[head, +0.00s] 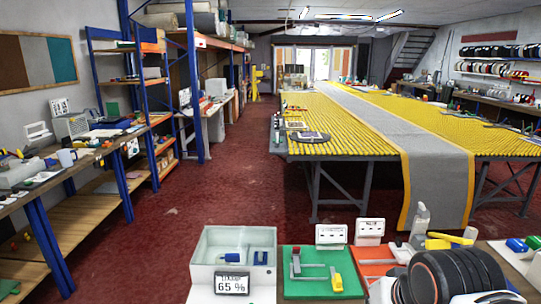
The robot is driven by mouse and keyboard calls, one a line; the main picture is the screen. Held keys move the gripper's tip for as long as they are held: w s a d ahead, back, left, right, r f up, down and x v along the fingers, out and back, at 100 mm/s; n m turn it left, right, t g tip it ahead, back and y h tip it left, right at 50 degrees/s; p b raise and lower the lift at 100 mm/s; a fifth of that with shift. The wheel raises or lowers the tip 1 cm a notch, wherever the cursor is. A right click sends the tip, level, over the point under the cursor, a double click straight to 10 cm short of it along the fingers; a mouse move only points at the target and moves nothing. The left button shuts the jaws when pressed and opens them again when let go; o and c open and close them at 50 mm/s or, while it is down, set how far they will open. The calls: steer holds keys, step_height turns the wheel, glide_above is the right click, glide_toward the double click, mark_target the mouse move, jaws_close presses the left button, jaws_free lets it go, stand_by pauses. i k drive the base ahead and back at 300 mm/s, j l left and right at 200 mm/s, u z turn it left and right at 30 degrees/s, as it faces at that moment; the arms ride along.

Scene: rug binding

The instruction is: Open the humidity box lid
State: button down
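The humidity box (202,279) is a pale grey-white box at the bottom centre-left of the head view. A small display (232,284) on its front reads 65 %. Its interior shows from above, with a blue item (260,258) and a pale item inside. I cannot tell whether a clear lid covers it; no separate lid or handle can be made out. My gripper is not in view. A dark, ringed part at the bottom right looks like a piece of my arm, but I cannot be sure.
A green mat (310,287) with a metal tool lies right of the box. An orange mat (374,262), white cards and a pale bottle (420,221) stand further right. Beyond are red floor, a left workbench (92,150) and a long yellow-slatted table (335,147) with a grey runner (435,165).

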mark_target(236, 258)
steer(key=i+l+u, duration=0.1)
steer(key=i+u, duration=0.2)
steer(key=i, duration=0.65)
steer(key=k, duration=0.1)
steer(key=i+j, duration=0.15)
steer(key=z, duration=0.05)
